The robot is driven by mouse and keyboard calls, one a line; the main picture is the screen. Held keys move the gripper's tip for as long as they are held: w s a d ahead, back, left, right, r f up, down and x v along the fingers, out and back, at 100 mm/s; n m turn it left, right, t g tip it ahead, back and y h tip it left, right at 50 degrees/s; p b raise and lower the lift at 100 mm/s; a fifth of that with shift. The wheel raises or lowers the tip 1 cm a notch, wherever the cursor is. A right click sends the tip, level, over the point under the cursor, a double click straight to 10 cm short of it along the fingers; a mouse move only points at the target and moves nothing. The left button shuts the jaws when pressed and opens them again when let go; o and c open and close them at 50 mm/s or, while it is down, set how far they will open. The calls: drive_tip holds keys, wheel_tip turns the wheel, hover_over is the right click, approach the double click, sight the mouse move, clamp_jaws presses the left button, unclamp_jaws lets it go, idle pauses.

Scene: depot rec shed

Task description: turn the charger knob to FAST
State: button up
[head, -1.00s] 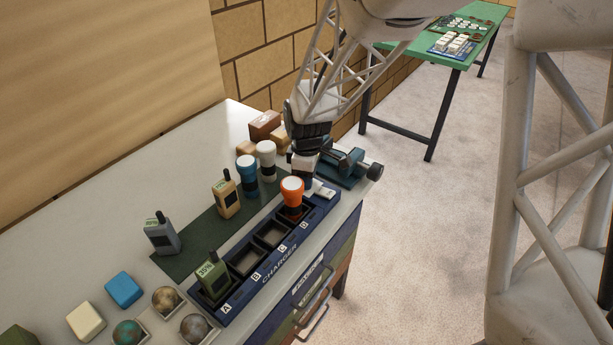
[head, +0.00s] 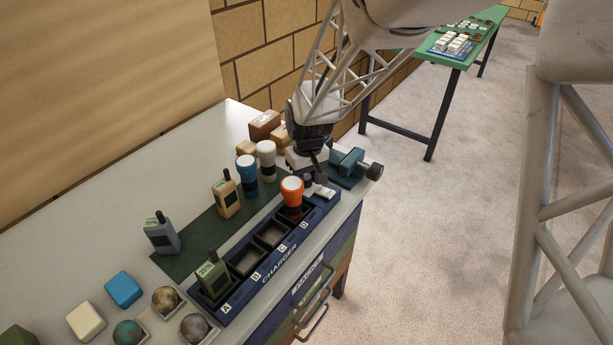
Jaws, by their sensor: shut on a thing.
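The blue charger (head: 281,262) lies along the table's front edge, with lettered bays in a row. A green radio stands in bay A (head: 212,276), and an orange flashlight with a white top (head: 291,195) stands in bay D. The knob (head: 308,181) is at the charger's far end, beyond bay D, beside a pale label plate (head: 325,193). My gripper (head: 315,178) is down at this end, shut on the knob. The fingers hide part of the knob, and its pointer and the label's words are too small to read.
A blue clamp-like tool (head: 350,165) stands just right of my gripper. Blue (head: 247,174) and white (head: 266,160) flashlights and a tan radio (head: 227,196) stand left. Brown blocks (head: 265,125) are behind.

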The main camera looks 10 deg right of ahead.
drive_tip(key=m, duration=0.3)
drive_tip(key=shift+m, duration=2.2)
drive_tip(key=o, duration=0.9)
drive_tip(key=shift+n, duration=0.4)
